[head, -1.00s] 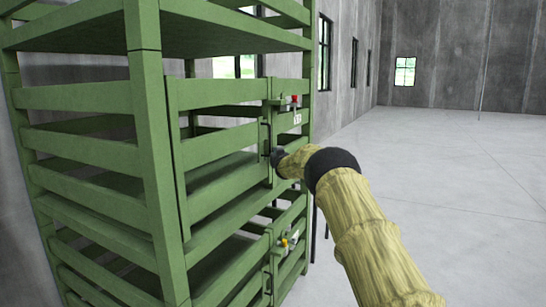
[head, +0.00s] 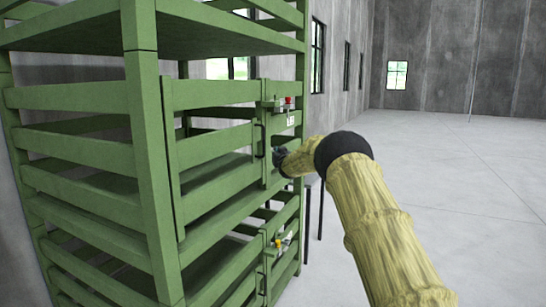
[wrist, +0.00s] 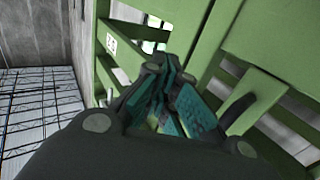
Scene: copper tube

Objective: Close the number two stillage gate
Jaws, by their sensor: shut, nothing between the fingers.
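The green stillage's upper gate (head: 205,146) is a slatted panel with a dark upright handle (head: 261,138) near its right edge. It looks about in line with the frame; whether it is fully shut I cannot tell. A latch with a red knob (head: 288,100) sits at its upper right, above a white label (head: 291,121) too small to read. My gripper (head: 279,158) is just right of the handle, low beside the gate. In the wrist view my gripper's fingers (wrist: 165,92) are together and empty, with the handle (wrist: 237,108) to their right and the label (wrist: 111,44) at upper left.
A lower gate with a yellow-knobbed latch (head: 278,243) is below. Green posts and shelves fill the left. A dark-legged stand (head: 314,215) is behind my arm. The concrete floor (head: 450,170) to the right is open.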

